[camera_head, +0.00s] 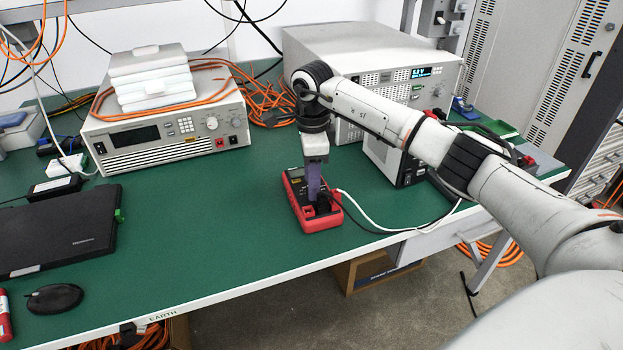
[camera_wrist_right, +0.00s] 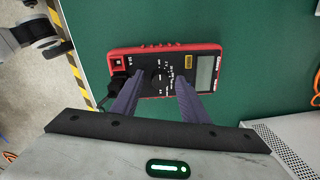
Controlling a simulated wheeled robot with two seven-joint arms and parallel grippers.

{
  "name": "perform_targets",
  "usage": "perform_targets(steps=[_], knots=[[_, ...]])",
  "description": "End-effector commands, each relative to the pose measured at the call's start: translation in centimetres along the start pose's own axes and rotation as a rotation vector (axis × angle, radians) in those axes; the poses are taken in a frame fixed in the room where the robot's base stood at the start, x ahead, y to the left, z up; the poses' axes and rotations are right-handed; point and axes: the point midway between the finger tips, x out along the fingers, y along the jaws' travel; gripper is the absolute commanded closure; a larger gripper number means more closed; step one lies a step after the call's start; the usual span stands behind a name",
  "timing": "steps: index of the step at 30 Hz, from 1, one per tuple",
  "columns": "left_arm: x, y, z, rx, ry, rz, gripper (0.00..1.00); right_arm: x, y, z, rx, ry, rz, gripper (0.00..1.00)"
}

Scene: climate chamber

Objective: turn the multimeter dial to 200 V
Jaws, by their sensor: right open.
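The red and black multimeter (camera_head: 301,210) lies on the green bench top. It also shows in the right wrist view (camera_wrist_right: 150,54), with its grey screen (camera_wrist_right: 205,72) on the right. The round dial (camera_wrist_right: 157,76) is at its middle, partly hidden; I cannot read its setting. My right gripper (camera_head: 315,197) points down over the meter. In the wrist view its two purple fingers (camera_wrist_right: 157,84) are apart, one on each side of the dial. I cannot tell whether they touch it. My left gripper is in neither view.
Black plugs (camera_head: 324,207) sit at the meter's near end, with a white lead (camera_head: 380,227) running right. A power supply (camera_head: 168,125) stands back left, and a larger instrument (camera_head: 375,60) behind my arm. A black laptop (camera_head: 60,232) lies left. The bench between is clear.

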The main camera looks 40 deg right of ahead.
Motion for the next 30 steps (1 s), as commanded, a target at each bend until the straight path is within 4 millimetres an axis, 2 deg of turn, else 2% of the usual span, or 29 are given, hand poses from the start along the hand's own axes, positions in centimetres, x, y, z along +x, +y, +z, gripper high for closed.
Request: perform_targets(steps=[3, 9, 11, 20, 30], knots=[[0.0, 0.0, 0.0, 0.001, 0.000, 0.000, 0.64, 0.0, 0.0, 0.0, 0.000, -0.001, 0.000, 0.59], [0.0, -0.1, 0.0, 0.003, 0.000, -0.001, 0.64, 0.0, 0.0, 0.1, -0.001, -0.001, 0.000, 0.93], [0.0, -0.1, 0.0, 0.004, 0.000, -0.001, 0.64, 0.0, 0.0, 0.1, 0.000, -0.001, 0.000, 1.00], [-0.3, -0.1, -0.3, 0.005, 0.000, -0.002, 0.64, -0.2, 0.0, 0.1, 0.038, 0.000, 0.000, 1.00], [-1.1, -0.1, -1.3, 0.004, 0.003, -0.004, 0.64, -0.4, -0.1, 0.1, 0.261, 0.011, 0.000, 1.00]])
